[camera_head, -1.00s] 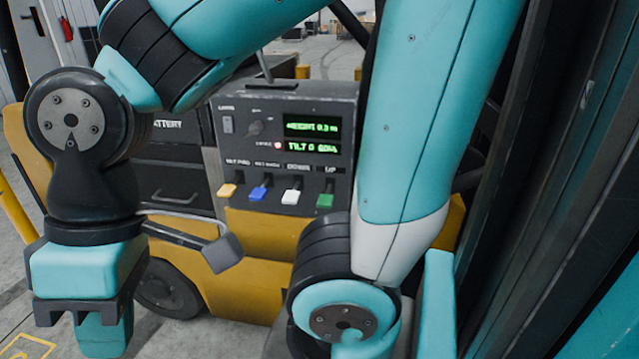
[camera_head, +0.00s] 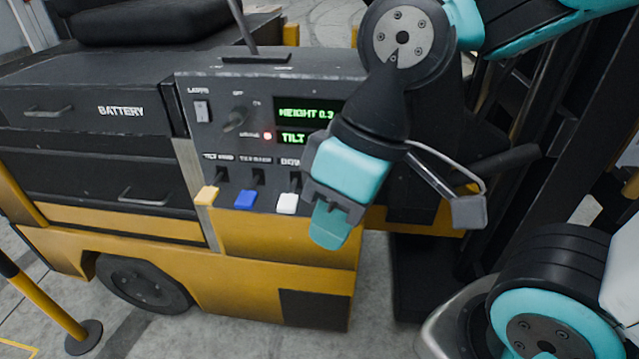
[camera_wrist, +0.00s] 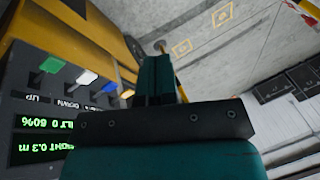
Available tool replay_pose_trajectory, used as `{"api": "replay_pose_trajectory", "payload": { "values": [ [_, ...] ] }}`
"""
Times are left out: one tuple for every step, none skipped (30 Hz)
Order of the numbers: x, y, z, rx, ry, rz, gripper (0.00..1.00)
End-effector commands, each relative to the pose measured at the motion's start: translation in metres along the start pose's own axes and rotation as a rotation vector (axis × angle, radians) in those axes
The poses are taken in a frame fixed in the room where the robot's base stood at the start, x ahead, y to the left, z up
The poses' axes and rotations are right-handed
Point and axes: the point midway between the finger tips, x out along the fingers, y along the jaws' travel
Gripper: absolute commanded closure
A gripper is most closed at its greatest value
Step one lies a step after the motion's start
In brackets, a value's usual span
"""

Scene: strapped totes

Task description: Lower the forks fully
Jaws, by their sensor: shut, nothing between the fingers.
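The forklift's dark control panel (camera_head: 222,150) faces me, with a yellow lever (camera_head: 207,195), a blue lever (camera_head: 245,199) and a white lever (camera_head: 287,203) along its lower edge. The white one is labelled DOWN; it also shows in the wrist view (camera_wrist: 87,76). The green lever (camera_wrist: 51,65), labelled UP, shows in the wrist view but is hidden behind my gripper in the head view. The height display (camera_head: 306,112) reads 0.3. My gripper (camera_head: 330,230) is shut and empty in front of the panel's right part, just right of the white lever. The forks are not in view.
A knob (camera_head: 236,120), a switch (camera_head: 201,110) and a lit red lamp (camera_head: 268,135) sit above the levers. The dark mast (camera_head: 575,130) stands at the right. A yellow post (camera_head: 45,305) stands on the floor at the lower left.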

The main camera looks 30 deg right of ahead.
Motion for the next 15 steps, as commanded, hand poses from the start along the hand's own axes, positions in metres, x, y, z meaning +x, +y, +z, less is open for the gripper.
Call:
{"api": "replay_pose_trajectory", "payload": {
  "values": [
    [0.0, 0.0, 0.0, 0.0, 0.0, 0.0, 1.0],
    [0.0, 0.0, 0.0, 0.0, 0.0, 0.0, 1.0],
    [0.0, 0.0, 0.0, 0.0, 0.0, 0.0, 1.0],
    [0.0, 0.0, 0.0, 0.0, 0.0, 0.0, 1.0],
    [0.0, 0.0, 0.0, 0.0, 0.0, 0.0, 1.0],
    [0.0, 0.0, 0.0, 0.0, 0.0, 0.0, 1.0],
    [0.0, 0.0, 0.0, 0.0, 0.0, 0.0, 1.0],
    [0.0, 0.0, 0.0, 0.0, 0.0, 0.0, 1.0],
    [0.0, 0.0, 0.0, -0.001, 0.0, 0.0, 1.0],
    [-0.001, 0.001, -0.002, -0.002, -0.001, 0.002, 1.0],
    [-0.001, 0.003, -0.004, -0.006, -0.002, 0.005, 1.0],
    [-0.003, 0.007, -0.01, -0.013, -0.007, 0.014, 1.0],
    [-0.005, 0.012, -0.017, -0.022, -0.012, 0.024, 1.0],
    [-0.006, 0.019, -0.025, -0.035, -0.02, 0.035, 1.0],
    [-0.009, 0.03, -0.038, -0.056, -0.032, 0.056, 1.0]
  ]
}}
